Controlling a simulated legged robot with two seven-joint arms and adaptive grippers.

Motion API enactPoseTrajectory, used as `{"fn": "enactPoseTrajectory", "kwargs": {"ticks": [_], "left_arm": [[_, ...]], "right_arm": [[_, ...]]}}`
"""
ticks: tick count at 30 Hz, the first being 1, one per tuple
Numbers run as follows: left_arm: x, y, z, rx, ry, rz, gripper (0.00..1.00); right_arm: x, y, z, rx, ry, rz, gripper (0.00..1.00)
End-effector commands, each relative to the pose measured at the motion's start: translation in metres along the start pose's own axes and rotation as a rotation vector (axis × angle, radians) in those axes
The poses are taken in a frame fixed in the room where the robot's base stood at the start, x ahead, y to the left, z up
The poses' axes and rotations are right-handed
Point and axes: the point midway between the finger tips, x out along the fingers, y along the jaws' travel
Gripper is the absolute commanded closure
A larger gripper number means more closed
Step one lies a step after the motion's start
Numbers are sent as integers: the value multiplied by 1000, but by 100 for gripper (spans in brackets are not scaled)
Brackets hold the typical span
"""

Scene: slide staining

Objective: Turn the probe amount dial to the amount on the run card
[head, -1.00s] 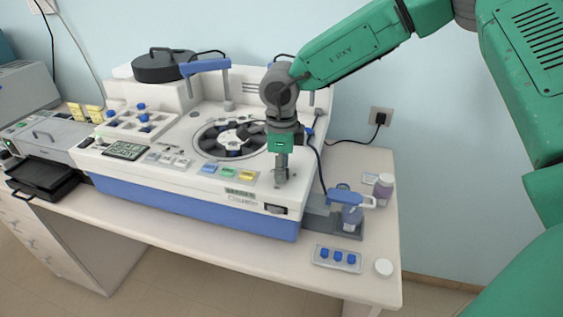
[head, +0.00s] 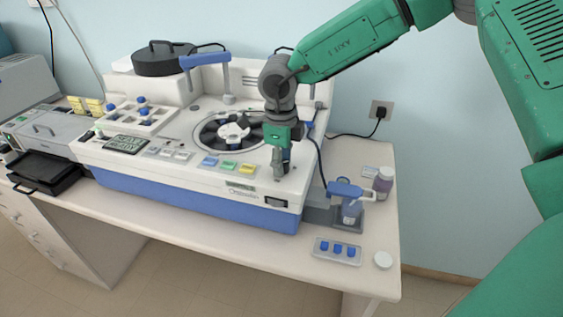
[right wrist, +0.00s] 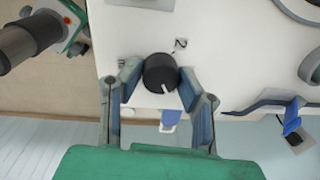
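The dial (right wrist: 160,72) is a black round knob with a white pointer mark, on the white top of the staining machine (head: 140,177). In the right wrist view its mark points down and slightly right. My right gripper (right wrist: 161,82) has one finger on each side of the knob, close in against it. In the head view the right gripper (head: 279,177) is down at the machine's front right corner and hides the dial. A dark display (head: 126,144) on the machine shows light text too small to read. I cannot pick out the run card. My left gripper is not in view.
Blue, green and yellow buttons (head: 229,166) lie left of the gripper, with a round carousel (head: 229,132) behind. A blue-topped bottle (head: 350,206), a purple-grey jar (head: 383,182) and a tray (head: 320,252) with blue pieces stand right of the machine.

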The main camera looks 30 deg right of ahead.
Motion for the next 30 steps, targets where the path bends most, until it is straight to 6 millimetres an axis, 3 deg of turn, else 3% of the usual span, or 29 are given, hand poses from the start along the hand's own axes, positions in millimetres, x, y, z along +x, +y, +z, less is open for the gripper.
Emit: {"fn": "enactPoseTrajectory", "kwargs": {"ticks": [1,2,14,30], "left_arm": [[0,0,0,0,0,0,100],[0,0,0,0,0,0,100],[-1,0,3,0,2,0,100],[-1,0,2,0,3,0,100]], "right_arm": [[-2,-2,2,3,-7,-5,56],[-2,-2,2,2,-7,-4,50],[-8,0,1,1,-6,-2,50],[-105,-3,2,1,-6,-1,50]]}}
